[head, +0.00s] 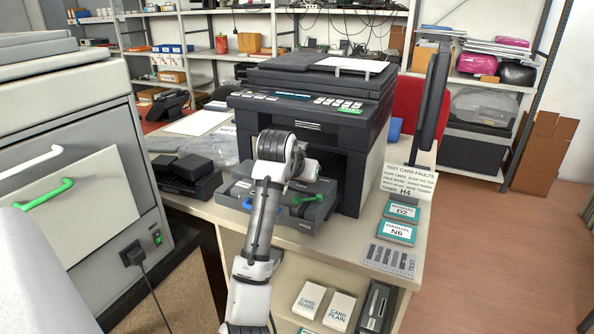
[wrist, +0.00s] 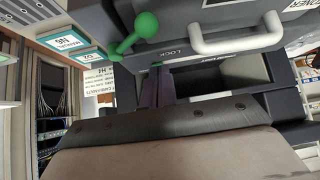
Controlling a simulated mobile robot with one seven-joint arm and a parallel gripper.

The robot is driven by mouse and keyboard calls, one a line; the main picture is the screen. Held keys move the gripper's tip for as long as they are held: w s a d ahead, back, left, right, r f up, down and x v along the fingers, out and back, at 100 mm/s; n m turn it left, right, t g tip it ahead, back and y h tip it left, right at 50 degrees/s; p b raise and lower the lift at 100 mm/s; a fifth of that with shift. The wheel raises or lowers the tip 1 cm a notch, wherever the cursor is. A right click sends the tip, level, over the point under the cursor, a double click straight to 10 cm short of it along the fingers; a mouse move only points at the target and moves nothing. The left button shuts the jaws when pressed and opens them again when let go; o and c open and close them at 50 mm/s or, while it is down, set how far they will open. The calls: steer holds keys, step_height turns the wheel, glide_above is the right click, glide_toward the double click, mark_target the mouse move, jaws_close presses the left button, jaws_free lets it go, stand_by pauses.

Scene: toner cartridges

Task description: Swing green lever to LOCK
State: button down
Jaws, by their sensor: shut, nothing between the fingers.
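The green lever (wrist: 134,35) shows in the wrist view as a round knob on a short stem, at the top left of centre. It is on the front of the dark printer unit, beside a panel marked LOCK (wrist: 175,51). In the head view the green lever (head: 304,199) is at the right of the pulled-out lower unit. My gripper (wrist: 157,70) is shut and empty, its dark fingers just below the lever and the LOCK mark. They look close to the lever, but I cannot tell whether they touch it. In the head view my arm hides the fingers.
The black printer (head: 310,105) stands on the table above the lower unit. A white handle (wrist: 240,40) is right of the lever. A blue lever (head: 248,204) is left of my arm. Manuals (head: 397,232) lie at the right table edge. A grey cabinet (head: 95,140) stands left.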

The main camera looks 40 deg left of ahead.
mark_target(308, 199)
steer(key=shift+x, duration=1.05)
steer(key=shift+s+d+f+p, duration=0.15)
steer(key=shift+s+d+p, duration=0.05)
steer(key=shift+s, duration=0.45)
steer(key=shift+s+d+f+p, duration=0.1)
steer(key=shift+s+d+p, duration=0.1)
steer(key=shift+s, duration=0.4)
steer(key=shift+s+d+f+p, duration=0.15)
steer(key=shift+s, duration=0.5)
